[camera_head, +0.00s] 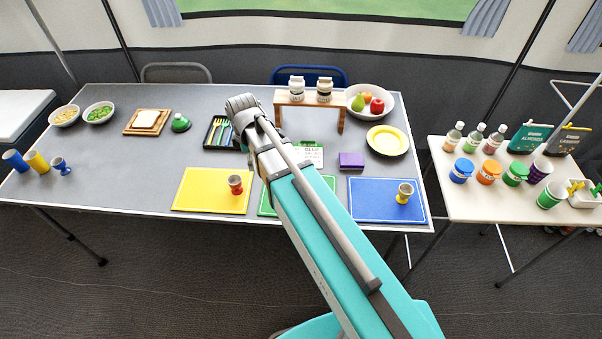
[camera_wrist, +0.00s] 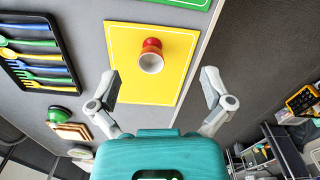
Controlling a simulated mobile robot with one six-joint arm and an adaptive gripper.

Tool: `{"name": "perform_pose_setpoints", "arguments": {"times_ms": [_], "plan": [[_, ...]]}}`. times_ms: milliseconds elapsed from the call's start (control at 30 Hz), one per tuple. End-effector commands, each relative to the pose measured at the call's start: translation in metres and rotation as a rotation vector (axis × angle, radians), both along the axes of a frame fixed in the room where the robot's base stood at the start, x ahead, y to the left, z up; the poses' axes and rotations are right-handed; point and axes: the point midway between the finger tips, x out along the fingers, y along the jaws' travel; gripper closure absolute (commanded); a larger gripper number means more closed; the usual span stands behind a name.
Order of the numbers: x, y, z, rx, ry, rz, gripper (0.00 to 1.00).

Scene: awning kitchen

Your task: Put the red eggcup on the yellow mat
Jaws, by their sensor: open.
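The red eggcup (camera_head: 236,184) stands on the yellow mat (camera_head: 200,192), toward the mat's right side in the head view. In the wrist view the red eggcup (camera_wrist: 151,58), with its white inside showing, is on the yellow mat (camera_wrist: 125,85). My gripper (camera_wrist: 160,88) is open and empty, its fingers spread wide. In the wrist view the eggcup lies between and beyond the fingertips, apart from them. In the head view my arm's end (camera_head: 250,120) is over the table behind the mat, and the fingers are hard to make out.
A green mat (camera_head: 266,207) lies partly hidden under my arm. A blue mat (camera_head: 375,205) holds a yellow eggcup (camera_head: 404,193). A blue eggcup (camera_head: 60,165) stands at the far left. A cutlery tray (camera_head: 214,141) and a wooden shelf with jars (camera_head: 309,99) stand behind.

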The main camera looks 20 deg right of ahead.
Motion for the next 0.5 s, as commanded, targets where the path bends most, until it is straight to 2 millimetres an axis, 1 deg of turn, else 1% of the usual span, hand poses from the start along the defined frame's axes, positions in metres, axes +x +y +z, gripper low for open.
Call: {"name": "perform_pose_setpoints", "arguments": {"times_ms": [33,100,500], "plan": [[-0.01,-0.012,0.0,0.0,0.0,-0.089,0.0],[-0.018,-0.025,0.0,0.0,0.0,-0.216,0.0],[-0.069,-0.093,0.0,-0.001,0.0,-0.941,0.0]]}}
